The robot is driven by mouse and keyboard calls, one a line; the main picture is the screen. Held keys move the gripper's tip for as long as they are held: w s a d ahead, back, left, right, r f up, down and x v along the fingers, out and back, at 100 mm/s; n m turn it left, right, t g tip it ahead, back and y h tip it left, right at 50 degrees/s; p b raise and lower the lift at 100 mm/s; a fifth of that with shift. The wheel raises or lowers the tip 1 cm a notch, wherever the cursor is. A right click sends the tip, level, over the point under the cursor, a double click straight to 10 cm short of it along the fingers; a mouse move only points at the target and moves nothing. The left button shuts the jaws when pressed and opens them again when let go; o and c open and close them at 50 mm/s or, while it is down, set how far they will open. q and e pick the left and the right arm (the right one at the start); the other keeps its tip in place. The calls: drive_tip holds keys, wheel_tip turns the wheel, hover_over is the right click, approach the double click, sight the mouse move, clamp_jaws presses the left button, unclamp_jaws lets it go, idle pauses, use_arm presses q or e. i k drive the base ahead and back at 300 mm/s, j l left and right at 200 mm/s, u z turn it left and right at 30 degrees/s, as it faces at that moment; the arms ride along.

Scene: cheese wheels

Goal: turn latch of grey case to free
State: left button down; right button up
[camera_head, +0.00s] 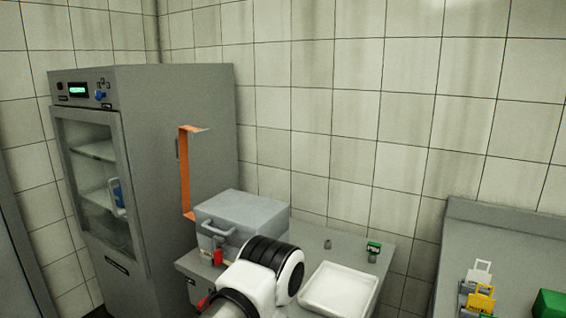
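The grey case (244,213) stands on the grey counter in the lower middle of the head view, its lid shut. A grey handle (214,234) is on its front face. A red latch (218,256) shows on the front below the handle; its exact turn is too small to tell. My white and black arm comes up from the bottom edge in front of the case and covers part of its front right side. Neither gripper can be made out in this view.
A tall grey cabinet (180,100) with a glass door stands at the left. A white tray (307,299) and a small green object (374,246) are on the counter (345,250) right of the case. Yellow and white items (481,299) stand at the far right.

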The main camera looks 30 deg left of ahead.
sight(218, 254)
drive_tip(key=j+z, duration=0.1)
drive_tip(key=j, duration=0.6)
drive_tip(key=j+z, duration=0.1)
drive_tip(key=j, duration=0.55)
drive_tip(key=k+j+z, duration=0.1)
drive_tip(key=j, duration=0.6)
drive_tip(key=k+j+z, duration=0.1)
drive_tip(key=j, duration=0.55)
drive_tip(key=k+j+z, duration=0.1)
drive_tip(key=j, duration=0.6)
drive_tip(key=k+j, duration=0.1)
drive_tip(key=j, duration=0.55)
drive_tip(key=k+j, duration=0.1)
drive_tip(key=j, duration=0.55)
drive_tip(key=k+j, duration=0.1)
drive_tip(key=j, duration=0.6)
drive_tip(key=l, duration=0.8)
drive_tip(key=i+l, duration=0.15)
drive_tip(key=l, duration=0.65)
